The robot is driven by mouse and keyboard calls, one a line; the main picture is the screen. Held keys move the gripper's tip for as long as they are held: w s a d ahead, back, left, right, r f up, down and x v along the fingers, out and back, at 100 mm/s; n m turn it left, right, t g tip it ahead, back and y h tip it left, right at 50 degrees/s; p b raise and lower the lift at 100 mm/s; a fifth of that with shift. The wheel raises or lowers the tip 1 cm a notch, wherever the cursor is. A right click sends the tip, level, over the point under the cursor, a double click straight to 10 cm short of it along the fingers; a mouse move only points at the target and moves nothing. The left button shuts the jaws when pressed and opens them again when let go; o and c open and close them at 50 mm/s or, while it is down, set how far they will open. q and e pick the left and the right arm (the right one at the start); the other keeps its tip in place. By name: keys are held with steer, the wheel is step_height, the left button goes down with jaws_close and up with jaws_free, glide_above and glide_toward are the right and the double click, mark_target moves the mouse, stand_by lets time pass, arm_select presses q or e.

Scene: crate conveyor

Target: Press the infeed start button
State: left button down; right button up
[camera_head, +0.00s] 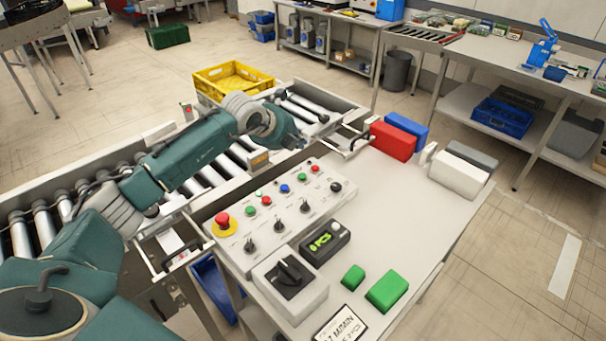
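A sloped white control panel (290,208) stands on the table beside the roller conveyor. It carries a green button (250,211) with a red button (267,201) beside it, a blue button (285,188), and another green button (302,176) with a red one (315,168). The labels are too small to read, so I cannot tell which is the infeed start button. My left arm reaches over the conveyor, and its far end with the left gripper (293,138) is beyond the panel, apart from the buttons. Its fingers do not show clearly. My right gripper is not in view.
A red emergency stop (222,219) and black selector knobs are on the panel. A rotary switch box (290,282), a display (325,243), green blocks (386,291) and red (393,141) and blue boxes share the table.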

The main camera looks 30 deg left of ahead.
arm_select(q)
steer(key=b, duration=0.2)
glide_above(300, 176)
step_height(300, 176, down, 4)
steer(key=shift+s+f, duration=0.1)
steer(key=shift+f, duration=0.1)
step_height(300, 176, down, 4)
steer(key=b, duration=0.2)
steer(key=shift+f+b, duration=0.2)
steer(key=shift+b, duration=0.2)
steer(key=shift+f, duration=0.2)
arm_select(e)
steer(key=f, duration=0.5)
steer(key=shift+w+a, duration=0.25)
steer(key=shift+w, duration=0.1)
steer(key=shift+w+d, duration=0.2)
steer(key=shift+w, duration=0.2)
arm_select(q)
steer(key=shift+f, duration=0.1)
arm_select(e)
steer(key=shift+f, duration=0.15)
